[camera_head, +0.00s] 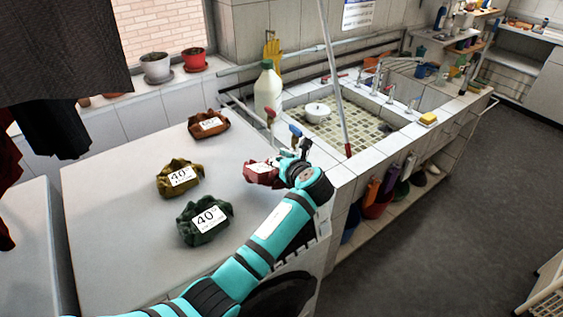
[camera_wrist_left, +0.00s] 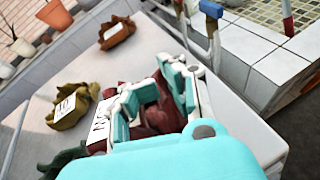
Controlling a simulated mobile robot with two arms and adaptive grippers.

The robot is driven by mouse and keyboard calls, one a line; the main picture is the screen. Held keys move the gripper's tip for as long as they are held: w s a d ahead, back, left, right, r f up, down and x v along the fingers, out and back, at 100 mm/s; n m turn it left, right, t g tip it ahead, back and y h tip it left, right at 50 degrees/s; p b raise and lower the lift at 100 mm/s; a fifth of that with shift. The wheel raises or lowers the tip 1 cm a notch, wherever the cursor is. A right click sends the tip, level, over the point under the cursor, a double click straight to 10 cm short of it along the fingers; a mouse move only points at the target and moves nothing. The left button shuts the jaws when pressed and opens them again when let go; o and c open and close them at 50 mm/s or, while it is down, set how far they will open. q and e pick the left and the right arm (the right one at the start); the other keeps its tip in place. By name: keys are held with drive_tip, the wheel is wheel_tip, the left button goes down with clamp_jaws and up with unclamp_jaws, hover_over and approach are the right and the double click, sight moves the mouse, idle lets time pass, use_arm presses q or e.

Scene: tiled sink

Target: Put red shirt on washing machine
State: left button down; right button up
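A crumpled red shirt (camera_head: 262,173) with a white label lies at the right end of the light grey washing-machine top (camera_head: 120,225). My left gripper (camera_head: 301,150) is at the right side of the red shirt, its arm hiding part of the area. In the left wrist view the two teal fingers (camera_wrist_left: 162,98) stand apart, with red cloth (camera_wrist_left: 155,120) showing between and below them. Whether the fingers touch the cloth is hard to tell. My right gripper is not in view.
Green (camera_head: 205,220), yellow (camera_head: 180,178) and brown (camera_head: 209,124) crumpled clothes lie on the same top. A white bottle (camera_head: 267,90) and a tiled sink (camera_head: 345,125) with taps are behind and to the right. Dark cloth (camera_head: 60,50) hangs at the upper left. The top's front left is clear.

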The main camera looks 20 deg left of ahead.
use_arm(q)
drive_tip(key=shift+s+f, duration=0.1)
drive_tip(key=shift+f, duration=0.85)
drive_tip(key=shift+f, duration=0.15)
drive_tip(key=c, duration=1.2)
unclamp_jaws()
drive_tip(key=b+v, duration=0.1)
drive_tip(key=v, duration=1.1)
drive_tip(key=shift+b, duration=0.35)
drive_tip(key=shift+d, duration=0.1)
